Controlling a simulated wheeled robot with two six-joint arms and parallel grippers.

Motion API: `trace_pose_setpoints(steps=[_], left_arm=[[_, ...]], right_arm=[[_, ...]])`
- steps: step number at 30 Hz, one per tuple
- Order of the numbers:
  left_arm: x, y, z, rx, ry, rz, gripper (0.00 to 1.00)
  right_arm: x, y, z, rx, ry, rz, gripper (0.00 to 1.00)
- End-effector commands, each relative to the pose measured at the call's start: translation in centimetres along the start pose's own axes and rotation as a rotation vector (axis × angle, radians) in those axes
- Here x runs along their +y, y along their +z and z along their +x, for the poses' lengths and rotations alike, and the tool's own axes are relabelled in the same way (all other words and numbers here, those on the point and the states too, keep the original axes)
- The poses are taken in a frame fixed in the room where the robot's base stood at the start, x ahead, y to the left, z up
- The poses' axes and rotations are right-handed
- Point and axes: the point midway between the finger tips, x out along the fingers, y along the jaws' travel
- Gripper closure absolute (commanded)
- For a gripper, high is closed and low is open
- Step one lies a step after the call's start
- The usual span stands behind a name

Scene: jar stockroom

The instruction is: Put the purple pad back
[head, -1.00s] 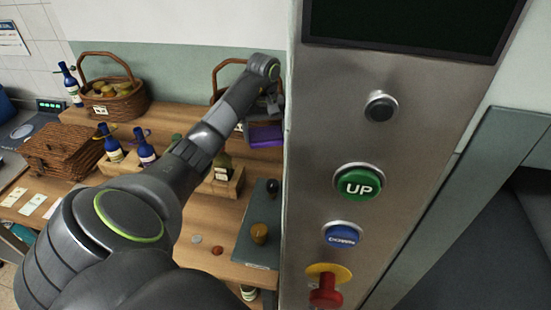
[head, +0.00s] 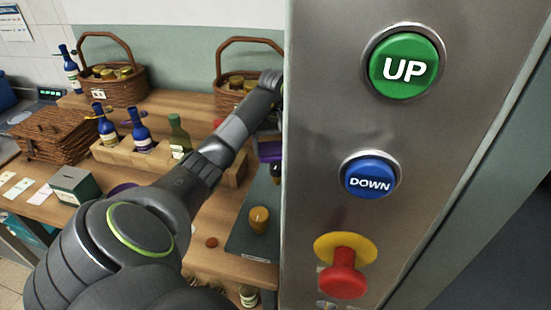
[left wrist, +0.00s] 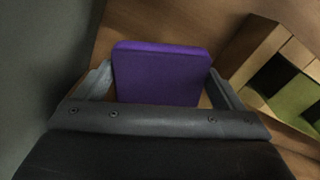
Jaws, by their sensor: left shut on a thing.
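The purple pad is a flat square-edged block. It shows in the left wrist view (left wrist: 160,75), between the two fingers of my left gripper (left wrist: 163,88), which is shut on it. In the head view only part of the pad (head: 270,151) shows, below the end of my left arm, above the table's right side. The steel panel hides part of that gripper in the head view. My right gripper is not in view.
A steel panel (head: 335,130) with buttons stands close on the right. The wooden table (head: 205,215) holds a bottle rack (head: 115,155), wicker baskets (head: 120,92), a dark mat (head: 245,235) with a brown jar (head: 259,219), and a purple round thing (head: 122,188) partly behind my arm.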

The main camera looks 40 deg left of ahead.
Motion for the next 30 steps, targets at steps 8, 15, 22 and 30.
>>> trace_pose_setpoints(steps=[8,15,22,30], left_arm=[[0.0,0.1,3.4,-0.002,-0.001,-0.001,0.28],[0.0,0.0,5.2,0.001,0.001,0.001,0.28],[0.0,0.0,5.4,0.001,0.000,0.000,0.28],[0.0,0.0,5.5,0.000,0.000,0.000,0.00]], right_arm=[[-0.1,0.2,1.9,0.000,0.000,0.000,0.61],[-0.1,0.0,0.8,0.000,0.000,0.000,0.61],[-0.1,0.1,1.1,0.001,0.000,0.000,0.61],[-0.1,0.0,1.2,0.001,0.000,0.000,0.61]])
